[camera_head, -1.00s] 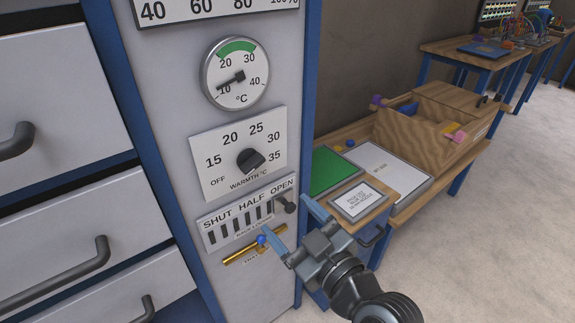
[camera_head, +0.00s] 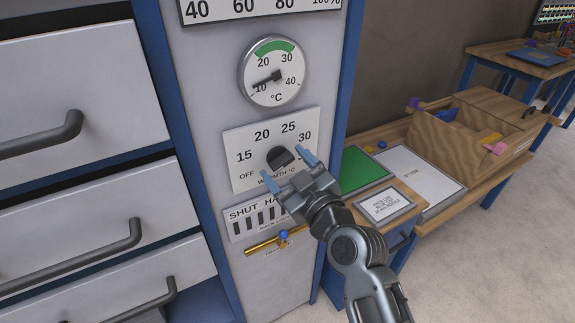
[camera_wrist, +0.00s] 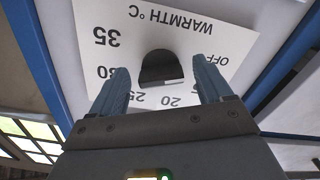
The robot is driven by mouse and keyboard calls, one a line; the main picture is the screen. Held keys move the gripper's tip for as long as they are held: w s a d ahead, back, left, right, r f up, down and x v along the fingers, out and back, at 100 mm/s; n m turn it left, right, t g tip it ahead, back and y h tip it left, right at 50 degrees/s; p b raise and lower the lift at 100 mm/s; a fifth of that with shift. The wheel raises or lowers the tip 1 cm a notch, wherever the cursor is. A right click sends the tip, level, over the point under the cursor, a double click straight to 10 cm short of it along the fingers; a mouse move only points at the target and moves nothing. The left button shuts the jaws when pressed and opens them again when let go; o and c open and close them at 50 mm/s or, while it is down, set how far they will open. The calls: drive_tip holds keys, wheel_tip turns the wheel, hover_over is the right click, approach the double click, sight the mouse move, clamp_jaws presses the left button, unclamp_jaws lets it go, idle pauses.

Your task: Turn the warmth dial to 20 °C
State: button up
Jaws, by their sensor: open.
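The warmth dial is a dark round knob (camera_head: 278,156) on a white plate (camera_head: 238,148) marked OFF, 15, 20, 25, 30 and 35. I cannot tell which mark the knob points to. My gripper (camera_head: 287,167) is open and empty in front of the dial's lower part, its fingers left and right of the knob. In the wrist view the plate is upside down, with the knob (camera_wrist: 160,67) between and beyond the two fingers. No finger clearly touches it. My gripper hides part of the plate's lower edge and the 35 mark in the head view.
A round °C gauge (camera_head: 273,72) above the dial has its needle near 10. Below are a SHUT/HALF/OPEN slotted plate (camera_head: 240,222), partly hidden, and a brass rod (camera_head: 268,244) with a blue knob. Drawers with handles (camera_head: 95,250) stand left; a wooden bench (camera_head: 380,135) stands right.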

drive_tip(key=shift+c, duration=0.3)
drive_tip(key=c, duration=1)
drive_tip(key=shift+m, duration=0.4)
drive_tip(key=m, duration=0.3)
drive_tip(key=shift+m, duration=0.3)
drive_tip(key=m, duration=0.4)
drive_tip(key=shift+a+m, duration=0.15)
drive_tip(key=shift+m, duration=0.15)
drive_tip(key=m+p, duration=0.1)
drive_tip(key=m, duration=0.3)
drive_tip(key=shift+s+r+m+p, duration=0.1)
drive_tip(key=shift+m+p, duration=0.2)
drive_tip(key=shift+p, duration=0.1)
drive_tip(key=m+p, duration=0.1)
drive_tip(key=m, duration=0.3)
drive_tip(key=shift+m, duration=0.3)
